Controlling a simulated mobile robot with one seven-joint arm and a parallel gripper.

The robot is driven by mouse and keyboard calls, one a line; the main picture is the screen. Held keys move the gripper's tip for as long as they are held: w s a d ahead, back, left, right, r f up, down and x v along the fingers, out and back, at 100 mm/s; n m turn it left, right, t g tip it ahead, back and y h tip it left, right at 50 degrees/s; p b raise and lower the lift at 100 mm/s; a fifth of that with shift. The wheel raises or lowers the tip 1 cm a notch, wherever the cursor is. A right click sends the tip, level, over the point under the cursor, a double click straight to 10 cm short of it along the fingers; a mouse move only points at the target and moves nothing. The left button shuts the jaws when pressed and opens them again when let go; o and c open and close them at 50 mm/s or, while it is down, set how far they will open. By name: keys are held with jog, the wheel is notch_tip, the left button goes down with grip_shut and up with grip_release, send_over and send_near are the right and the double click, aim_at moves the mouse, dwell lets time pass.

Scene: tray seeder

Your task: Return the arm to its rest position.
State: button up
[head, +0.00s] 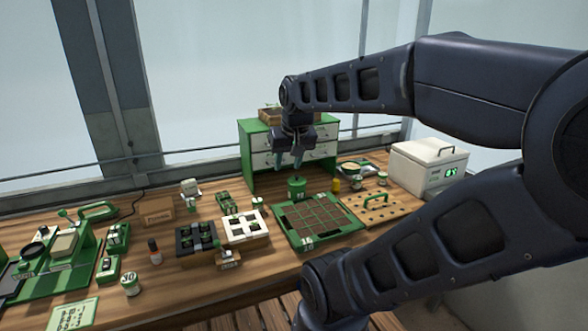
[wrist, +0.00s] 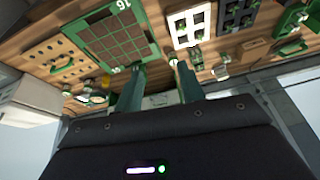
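My arm reaches from the right over the bench in the head view. My gripper (head: 288,165) hangs fingers-down in front of the green drawer cabinet (head: 252,165), above and near a green pot (head: 297,188). In the wrist view my gripper (wrist: 160,66) has its two fingers apart, with nothing held between them. Whether the fingertips clear the pot's rim is hard to tell in the head view.
A green gridded tray (head: 318,218) lies below the pot. A wooden board with holes (head: 378,208) and a white box with a display (head: 428,165) stand right. White (head: 245,228) and black (head: 195,240) cell trays stand left. Open air lies above the bench.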

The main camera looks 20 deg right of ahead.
jog(key=s, duration=0.1)
jog(key=s+f+n, duration=0.1)
jog(key=shift+s+d, duration=0.3)
